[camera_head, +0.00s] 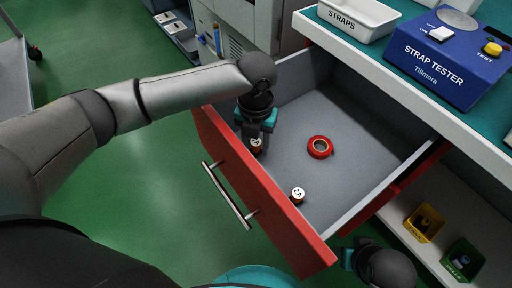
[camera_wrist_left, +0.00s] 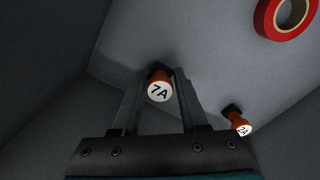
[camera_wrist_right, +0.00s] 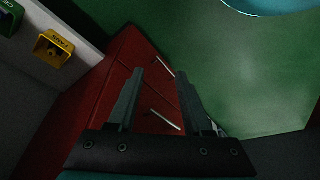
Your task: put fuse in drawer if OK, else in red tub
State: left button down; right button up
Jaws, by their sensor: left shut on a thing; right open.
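My left gripper (camera_head: 258,140) is inside the open red-fronted drawer (camera_head: 345,177), near its left corner. It is shut on a fuse with a white cap marked 7A (camera_wrist_left: 160,92) and an orange body. The fuse is upright, close to the grey drawer floor; I cannot tell whether it touches. A second fuse, marked 2A (camera_head: 297,194), stands in the drawer near the front and also shows in the left wrist view (camera_wrist_left: 240,128). My right gripper (camera_wrist_right: 160,95) is open and empty, outside the drawer near its right front corner. The red tub is not in view.
A red tape roll (camera_head: 320,147) lies on the drawer floor. The blue strap tester (camera_head: 445,55) and the white STRAPS tray (camera_head: 358,18) are on the bench above. Yellow (camera_head: 425,222) and green (camera_head: 462,260) bins sit on a lower shelf at right.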

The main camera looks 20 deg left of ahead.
aim_at(256, 141)
pick_arm(q)
jog(key=shift+f, duration=0.5)
pick_arm(e)
jog(key=shift+w+r, duration=0.1)
jog(key=shift+r, duration=0.45)
pick_arm(q)
jog(key=shift+c, duration=2.2)
grip_release()
jog(key=shift+f, duration=0.15)
pick_arm(e)
jog(key=shift+f, duration=0.1)
pick_arm(q)
jog(key=shift+r, duration=0.45)
notch_tip(256, 141, up, 10)
jog(key=p, duration=0.5)
jog(key=shift+f, duration=0.25)
jog(key=shift+r+p, duration=0.45)
jog(key=shift+r, duration=0.55)
pick_arm(e)
jog(key=s+d+f+g, duration=0.1)
jog(key=s+f, duration=0.4)
jog(key=f, duration=0.6)
jog(key=shift+d+f, duration=0.4)
jog(key=shift+d, duration=0.1)
